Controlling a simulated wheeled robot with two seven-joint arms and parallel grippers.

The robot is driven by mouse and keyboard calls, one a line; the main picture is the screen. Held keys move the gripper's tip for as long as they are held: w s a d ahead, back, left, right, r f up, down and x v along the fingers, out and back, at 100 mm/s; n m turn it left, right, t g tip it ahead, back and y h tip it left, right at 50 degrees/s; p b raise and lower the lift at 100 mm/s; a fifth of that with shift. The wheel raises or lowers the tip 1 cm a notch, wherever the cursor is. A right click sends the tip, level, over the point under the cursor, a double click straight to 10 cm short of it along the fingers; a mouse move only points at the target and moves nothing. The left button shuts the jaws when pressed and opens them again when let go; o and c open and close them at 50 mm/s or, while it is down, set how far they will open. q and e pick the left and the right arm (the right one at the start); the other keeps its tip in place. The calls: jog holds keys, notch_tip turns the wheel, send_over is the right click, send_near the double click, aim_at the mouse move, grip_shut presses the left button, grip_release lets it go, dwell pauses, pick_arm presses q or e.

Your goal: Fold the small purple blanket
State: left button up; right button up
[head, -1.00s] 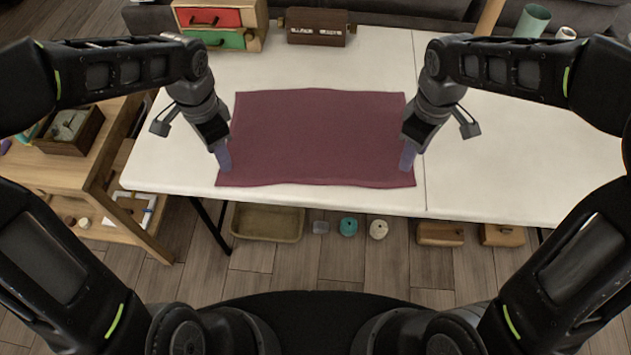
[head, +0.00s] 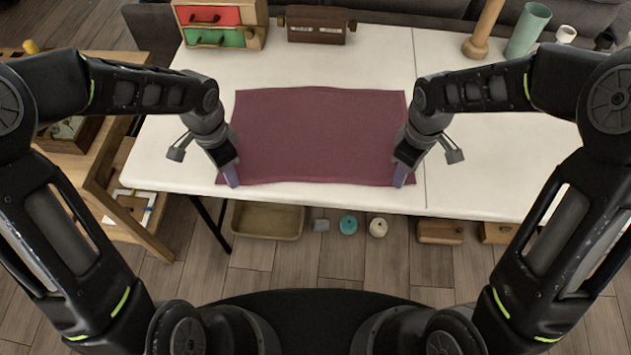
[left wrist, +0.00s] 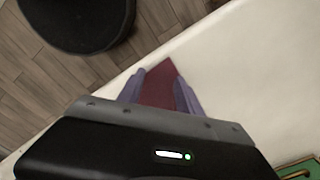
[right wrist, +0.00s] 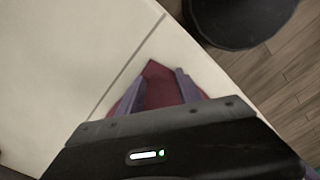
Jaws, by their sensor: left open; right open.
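The small purple blanket (head: 315,135) lies spread flat on the white table as a single wide rectangle. My left gripper (head: 232,178) is at its front left corner, and my right gripper (head: 399,178) is at its front right corner. In the left wrist view, a blanket corner (left wrist: 161,84) lies between the two open purple-grey fingers. In the right wrist view, the other blanket corner (right wrist: 158,82) lies between the open fingers. I cannot tell whether the fingers touch the cloth.
The white table (head: 500,160) is clear to the right of the blanket. At the back stand a drawer box (head: 220,24), a brown wooden box (head: 316,25), a wooden post (head: 483,30) and a green cylinder (head: 527,30). A tan tray (head: 267,221) is on the floor below.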

pick_arm(q)
jog(key=shift+f, duration=0.2)
pick_arm(e)
jog(key=shift+f, duration=0.2)
pick_arm(q)
jog(key=shift+c, duration=0.5)
pick_arm(e)
jog(key=shift+c, duration=0.5)
pick_arm(q)
grip_shut()
pick_arm(e)
grip_shut()
pick_arm(q)
jog(key=shift+r, duration=0.1)
pick_arm(e)
jog(key=shift+r, duration=0.1)
